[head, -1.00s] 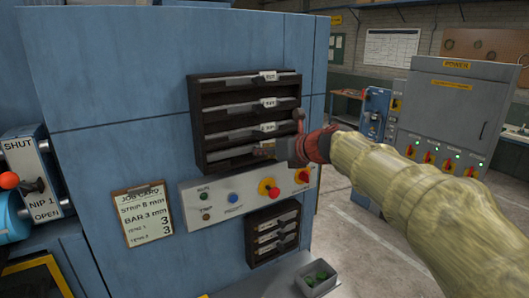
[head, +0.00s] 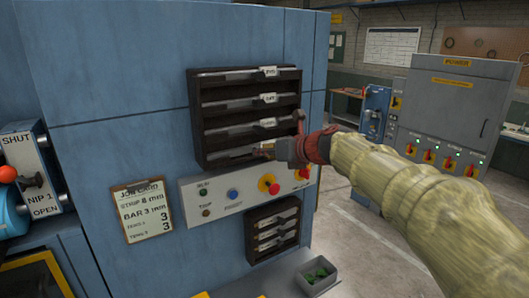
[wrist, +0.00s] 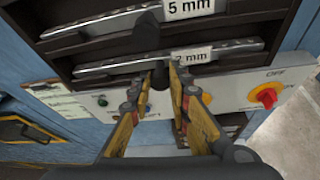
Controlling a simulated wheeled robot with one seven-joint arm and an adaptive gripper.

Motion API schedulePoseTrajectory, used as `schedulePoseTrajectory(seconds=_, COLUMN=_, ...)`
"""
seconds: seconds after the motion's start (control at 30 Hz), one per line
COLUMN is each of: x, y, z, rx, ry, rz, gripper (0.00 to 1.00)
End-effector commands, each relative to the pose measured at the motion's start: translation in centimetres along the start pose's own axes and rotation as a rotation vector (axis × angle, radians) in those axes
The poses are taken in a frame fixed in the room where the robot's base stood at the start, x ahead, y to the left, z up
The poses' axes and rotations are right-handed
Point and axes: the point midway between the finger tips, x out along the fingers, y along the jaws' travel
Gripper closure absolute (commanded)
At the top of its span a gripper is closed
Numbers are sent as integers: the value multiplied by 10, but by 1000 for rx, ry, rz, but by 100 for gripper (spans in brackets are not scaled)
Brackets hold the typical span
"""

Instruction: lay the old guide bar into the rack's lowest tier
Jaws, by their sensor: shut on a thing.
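The dark rack (head: 196,130) hangs on the blue machine face, with a pale bar and a white tag in each of several tiers. My gripper (head: 268,150) is at the right part of its lowest tier. In the wrist view my gripper (wrist: 160,75) is shut on the dark grip of the old guide bar (wrist: 105,68). This bar, tagged with what looks like 2 mm, lies along the lowest tier, also visible in the head view (head: 230,155). Whether it rests fully on the tier I cannot tell. Above it is a bar tagged 5 mm (wrist: 95,25).
Just below the rack is a control panel (head: 217,191) with buttons and red knobs. A smaller rack (head: 250,248) with similar bars sits lower. A grey bin (head: 318,284) holds green bits. A job card (head: 143,212) hangs left. Grey cabinet (head: 455,120) stands right.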

Motion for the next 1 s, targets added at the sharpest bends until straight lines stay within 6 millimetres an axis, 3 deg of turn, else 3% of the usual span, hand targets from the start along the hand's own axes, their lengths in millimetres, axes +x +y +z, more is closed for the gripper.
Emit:
schedulePoseTrajectory(seconds=0.27, x=2, y=-1, z=-4, rx=0, ry=-2, rz=0, gripper=100)
schedulePoseTrajectory(seconds=0.3, x=2, y=-1, z=-4, rx=0, ry=-2, rz=0, gripper=81)
schedulePoseTrajectory(seconds=0.67, x=2, y=-1, z=-4, rx=-1, ry=-1, rz=0, gripper=60)
schedulePoseTrajectory(seconds=1.0, x=0, y=-1, z=-5, rx=0, ry=1, rz=0, gripper=60)
